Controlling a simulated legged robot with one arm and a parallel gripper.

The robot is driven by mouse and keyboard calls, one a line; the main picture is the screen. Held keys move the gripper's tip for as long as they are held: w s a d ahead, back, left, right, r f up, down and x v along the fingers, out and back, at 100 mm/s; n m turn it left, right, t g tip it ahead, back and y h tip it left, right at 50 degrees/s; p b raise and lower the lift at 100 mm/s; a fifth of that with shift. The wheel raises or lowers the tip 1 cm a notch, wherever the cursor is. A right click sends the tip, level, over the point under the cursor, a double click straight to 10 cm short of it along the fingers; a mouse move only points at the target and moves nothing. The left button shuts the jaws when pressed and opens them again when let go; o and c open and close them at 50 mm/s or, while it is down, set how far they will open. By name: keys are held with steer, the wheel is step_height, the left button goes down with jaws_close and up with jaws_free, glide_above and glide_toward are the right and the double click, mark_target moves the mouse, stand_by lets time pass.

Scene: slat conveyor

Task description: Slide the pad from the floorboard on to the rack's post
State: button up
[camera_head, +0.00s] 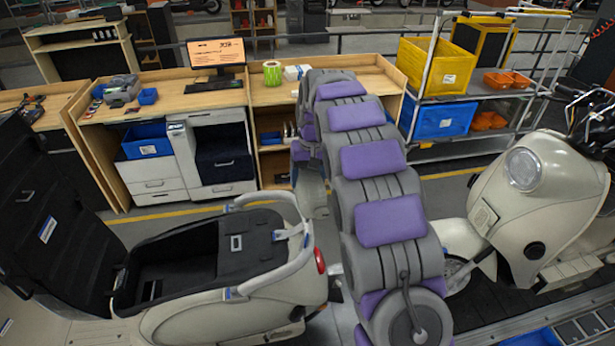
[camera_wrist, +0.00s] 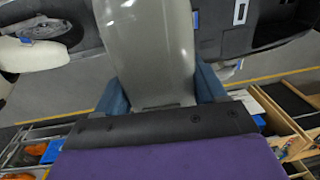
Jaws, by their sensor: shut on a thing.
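My gripper (camera_wrist: 160,95) shows in the wrist view as two blue fingers, shut on a smooth pale grey piece that I take to be the pad (camera_wrist: 155,50). The pad reaches from between the fingers to the top edge of that view. Part of the rack also shows at the lower left of the wrist view (camera_wrist: 50,127).
The pale scooter has its seat compartment (camera_head: 180,258) open at the left and its front body (camera_head: 525,205) at the right. The rack bears a yellow bin (camera_head: 437,66), a blue bin (camera_head: 445,118) and orange trays. A wooden workbench (camera_head: 270,92) stands behind.

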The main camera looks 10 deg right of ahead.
steer(key=shift+f, duration=0.2)
steer(key=shift+f, duration=0.35)
steer(key=shift+a+f+b, duration=0.15)
steer(key=shift+f+b, duration=0.4)
steer(key=shift+f, duration=0.25)
steer(key=o, duration=1.4)
steer(key=shift+c, duration=0.2)
